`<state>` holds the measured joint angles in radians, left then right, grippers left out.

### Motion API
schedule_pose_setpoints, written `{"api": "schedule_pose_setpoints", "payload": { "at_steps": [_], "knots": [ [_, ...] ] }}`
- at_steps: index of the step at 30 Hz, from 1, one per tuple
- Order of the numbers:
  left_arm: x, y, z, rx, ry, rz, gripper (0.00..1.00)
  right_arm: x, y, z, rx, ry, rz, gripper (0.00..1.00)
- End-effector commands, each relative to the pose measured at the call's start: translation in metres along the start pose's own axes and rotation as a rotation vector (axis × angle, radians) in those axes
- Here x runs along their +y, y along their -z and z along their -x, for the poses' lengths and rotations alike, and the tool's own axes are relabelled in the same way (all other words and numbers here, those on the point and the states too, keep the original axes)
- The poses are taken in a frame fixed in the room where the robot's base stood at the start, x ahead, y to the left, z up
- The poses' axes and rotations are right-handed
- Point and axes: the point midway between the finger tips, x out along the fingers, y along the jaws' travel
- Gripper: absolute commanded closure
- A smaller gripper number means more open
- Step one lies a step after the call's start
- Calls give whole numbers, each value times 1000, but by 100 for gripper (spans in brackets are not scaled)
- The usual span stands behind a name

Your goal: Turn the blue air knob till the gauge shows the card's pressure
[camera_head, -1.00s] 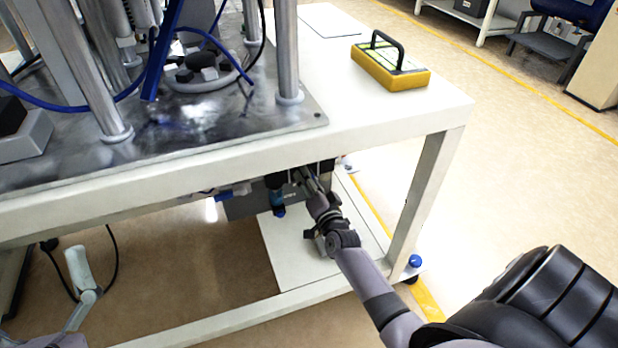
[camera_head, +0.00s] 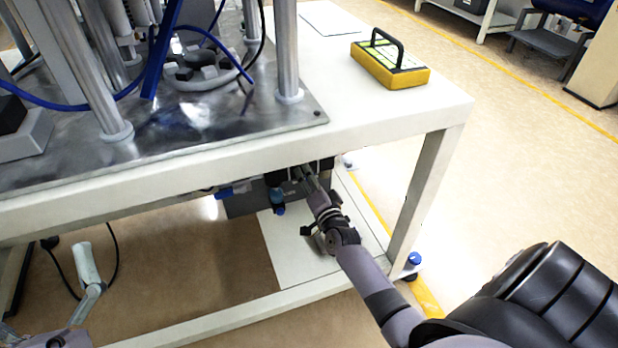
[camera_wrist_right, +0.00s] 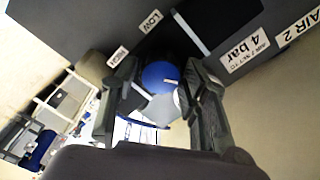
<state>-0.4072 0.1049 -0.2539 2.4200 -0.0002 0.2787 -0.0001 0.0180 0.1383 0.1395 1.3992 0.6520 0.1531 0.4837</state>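The blue air knob (camera_wrist_right: 160,76) shows in the right wrist view beneath a dark panel. My right gripper (camera_wrist_right: 158,70) has its two dark fingers on either side of the knob, with narrow gaps at both sides; it looks open. A white round face (camera_wrist_right: 180,99), perhaps the gauge, is partly hidden by the right-hand finger; no reading is legible. In the head view my right gripper (camera_head: 307,178) reaches under the table edge. I cannot make out my left gripper.
Labels "HIGH" (camera_wrist_right: 118,56) and "LOW" (camera_wrist_right: 151,21) sit left of the knob; "AIR 2" (camera_wrist_right: 298,28) is at right. The white table (camera_head: 420,110) overhangs my right arm, and its leg (camera_head: 421,195) stands close right. A yellow handled case (camera_head: 405,78) lies on top.

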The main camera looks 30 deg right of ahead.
Motion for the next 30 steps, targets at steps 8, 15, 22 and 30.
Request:
{"api": "schedule_pose_setpoints", "payload": {
  "at_steps": [8, 15, 22, 30],
  "knots": [
    [0, 0, 0, 1, 0, 0, 0, 0, 0, 0, -1, 0, 0, 44],
    [1, 0, 0, 2, -1, 3, 0, 0, -1, 3, -1, 0, 0, 44],
    [1, 0, 0, 2, -1, 2, 0, 1, -1, 37, -2, -2, -1, 44],
    [0, 0, 0, 2, -1, 1, 0, 0, -1, 93, -1, -1, 0, 44]
  ]
}}
